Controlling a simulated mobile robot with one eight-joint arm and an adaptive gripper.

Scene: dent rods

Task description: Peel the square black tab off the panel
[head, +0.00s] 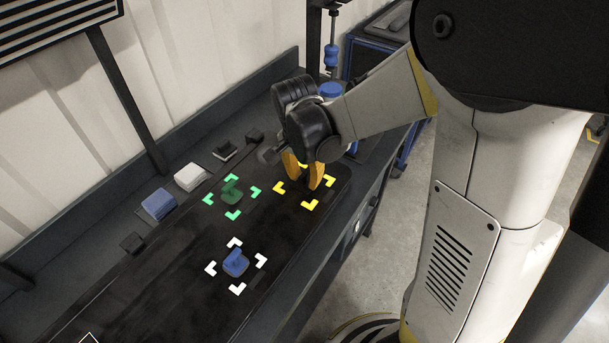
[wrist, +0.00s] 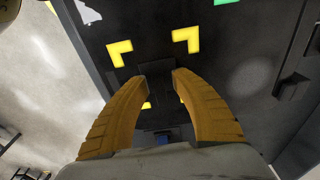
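The dark panel (head: 180,275) lies flat on the bench and carries yellow, green and white corner marks. My gripper (head: 304,177) is over the yellow marks at the panel's far right end, pointing down. In the wrist view its two yellow fingers (wrist: 158,80) are apart, with a gap between the tips. A square black tab (wrist: 156,69) shows in that gap, dark on the dark panel, among the yellow marks. I cannot tell whether the fingers touch it. In the head view the fingers mostly hide the tab.
A green tab (head: 232,194) sits within the green marks and a blue tab (head: 236,262) within the white marks. Behind the panel lie a blue block (head: 158,204), a white block (head: 191,177) and small black pieces (head: 132,243). A blue-handled tool (head: 331,56) hangs at the back.

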